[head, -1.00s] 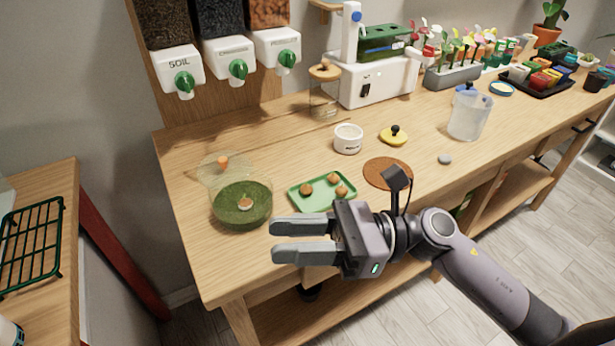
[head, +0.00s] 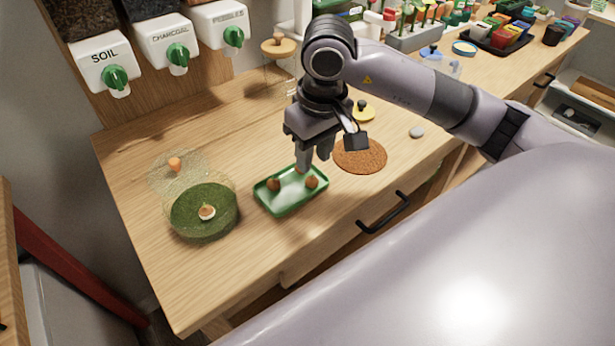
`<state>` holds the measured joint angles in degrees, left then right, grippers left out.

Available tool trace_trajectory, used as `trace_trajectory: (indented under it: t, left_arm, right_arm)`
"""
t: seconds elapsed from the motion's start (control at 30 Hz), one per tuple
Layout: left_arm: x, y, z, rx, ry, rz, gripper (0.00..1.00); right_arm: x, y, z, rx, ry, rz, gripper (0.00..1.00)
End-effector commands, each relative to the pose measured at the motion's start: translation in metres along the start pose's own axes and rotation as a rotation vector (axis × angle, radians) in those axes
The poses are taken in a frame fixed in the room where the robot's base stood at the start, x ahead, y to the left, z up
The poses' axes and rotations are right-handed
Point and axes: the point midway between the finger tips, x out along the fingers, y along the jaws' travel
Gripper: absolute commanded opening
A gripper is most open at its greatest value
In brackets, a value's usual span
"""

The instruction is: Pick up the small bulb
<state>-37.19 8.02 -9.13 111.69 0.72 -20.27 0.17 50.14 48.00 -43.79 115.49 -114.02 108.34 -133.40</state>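Two small brown bulbs show on the green tray (head: 290,203): a left bulb (head: 273,184) and a right bulb (head: 312,182). A third bulb, seen on the tray earlier, is not visible; my gripper covers part of the tray's back edge. Another pale-bottomed bulb (head: 207,211) sits on the green moss (head: 190,226) in a clear round container. My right gripper (head: 313,164) points down over the back of the tray. A gap shows between its fingers, and I see nothing held there. My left gripper is out of view.
A brown round mat (head: 362,156) lies right of the tray, with a yellow lid (head: 364,111) behind it and a grey stone (head: 416,132) to the right. A clear lid with an orange knob (head: 175,164) is behind the moss container. The table front is clear.

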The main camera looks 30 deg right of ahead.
Motion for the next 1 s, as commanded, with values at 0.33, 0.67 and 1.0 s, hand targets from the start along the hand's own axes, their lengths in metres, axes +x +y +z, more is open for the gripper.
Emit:
trace_trajectory:
  t: [0.33,0.67,1.0]
  left_arm:
    - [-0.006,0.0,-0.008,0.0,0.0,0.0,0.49]
    - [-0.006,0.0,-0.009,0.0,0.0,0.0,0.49]
    - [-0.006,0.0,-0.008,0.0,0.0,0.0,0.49]
  right_arm:
    - [0.033,0.0,0.006,0.001,-0.004,-0.005,0.34]
    - [0.056,0.0,0.005,0.001,0.0,-0.005,0.34]
    - [0.055,0.0,0.005,0.002,0.001,-0.005,0.0]
